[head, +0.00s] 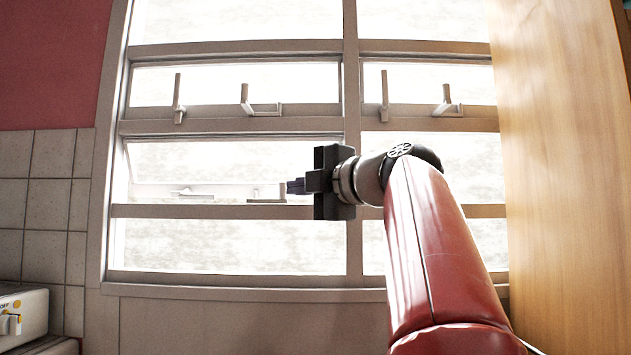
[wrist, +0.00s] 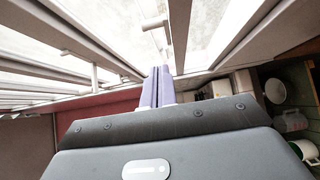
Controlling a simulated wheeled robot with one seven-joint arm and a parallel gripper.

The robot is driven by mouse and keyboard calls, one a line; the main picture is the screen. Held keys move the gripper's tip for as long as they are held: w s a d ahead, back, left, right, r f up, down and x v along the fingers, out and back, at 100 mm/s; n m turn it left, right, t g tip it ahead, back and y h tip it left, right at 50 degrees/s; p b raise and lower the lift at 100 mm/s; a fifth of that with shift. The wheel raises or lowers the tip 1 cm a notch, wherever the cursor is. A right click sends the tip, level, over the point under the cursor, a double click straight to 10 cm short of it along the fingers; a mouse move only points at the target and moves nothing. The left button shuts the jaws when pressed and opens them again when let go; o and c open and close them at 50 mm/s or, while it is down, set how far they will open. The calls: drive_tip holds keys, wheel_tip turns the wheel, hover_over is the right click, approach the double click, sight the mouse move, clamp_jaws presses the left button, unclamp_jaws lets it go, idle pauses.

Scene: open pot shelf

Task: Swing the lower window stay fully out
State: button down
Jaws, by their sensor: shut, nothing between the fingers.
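The lower window stay (head: 267,197) is a small pale bracket on the bottom rail of the lower left window (head: 225,160) in the head view. My gripper (head: 293,187) is just right of it, its dark fingers shut and pointing left, close to the stay's upright end. I cannot tell whether they touch. In the wrist view my gripper's lilac fingers (wrist: 157,88) are together with nothing between them. A small pale fitting (wrist: 155,22) shows on the window beyond the fingertips; I cannot tell which one it is. The lower window's sash looks tilted outward from its frame.
Another low fitting (head: 190,193) sits left on the same rail. Upper stays and handles (head: 247,103) stand on the rail above. A wooden panel (head: 560,170) closes off the right side. The wrist view shows a shelf with a jug (wrist: 293,121) at right.

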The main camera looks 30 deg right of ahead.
sight(281, 192)
drive_tip(key=w+d+p, duration=0.1)
drive_tip(key=w+p, duration=0.1)
drive_tip(key=w, duration=0.4)
drive_tip(key=shift+w+d, duration=0.3)
drive_tip(key=shift+w, duration=0.1)
drive_tip(key=shift+w+d+f, duration=0.1)
drive_tip(key=shift+w+d, duration=0.2)
drive_tip(key=shift+w, duration=0.05)
drive_tip(key=shift+w+d+b, duration=0.3)
drive_tip(key=shift+w+d, duration=0.05)
drive_tip(key=shift+d, duration=0.1)
drive_tip(key=shift+a, duration=0.1)
